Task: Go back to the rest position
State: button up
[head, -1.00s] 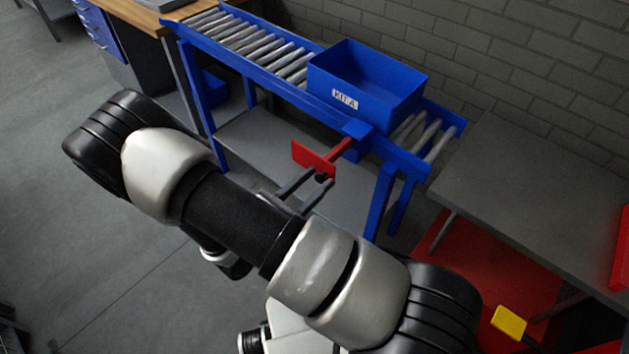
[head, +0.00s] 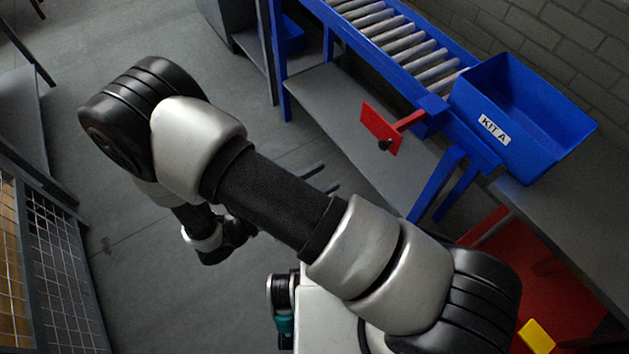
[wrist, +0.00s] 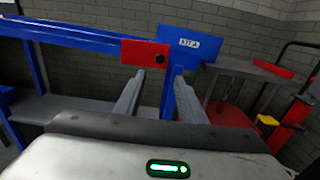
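My gripper (head: 318,178) shows in the head view past my forearm, with its two dark fingers apart and nothing between them. In the wrist view its fingers (wrist: 158,98) are also spread and empty. A red plate (head: 380,128) on a short arm sticks out from the side of the blue roller conveyor (head: 345,28). The gripper is apart from it, to its lower left in the head view. The red plate also shows in the wrist view (wrist: 144,52), beyond the fingertips. The blue KIT A bin (head: 522,120) sits at the conveyor's right end.
A grey table (head: 570,215) adjoins the conveyor's right end, with a red surface (head: 545,275) below it. A yellow block (head: 536,337) is at lower right. A mesh fence (head: 50,270) stands at left. The floor (head: 130,300) between is clear.

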jog(key=shift+s+a, duration=0.35)
jog(key=shift+a, duration=0.1)
jog(key=s+d+r+m+g+y, duration=0.1)
jog(key=d+r+m+g+y, duration=0.45)
jog(key=r+m, duration=0.3)
jog(key=s+d+r+m+g+y, duration=0.2)
jog(key=d+r+m+g+y, duration=0.2)
jog(key=d+r+m+g, duration=0.35)
notch_tip(320, 180, up, 26)
jog(key=s+d+m+t+y+p, duration=0.1)
jog(key=m+t+y+p, duration=0.4)
jog(key=p, duration=0.8)
jog(key=s+m+t, duration=0.1)
jog(key=m+t, duration=0.2)
jog(key=shift+m+t+p, duration=0.3)
jog(key=shift+m+p, duration=0.1)
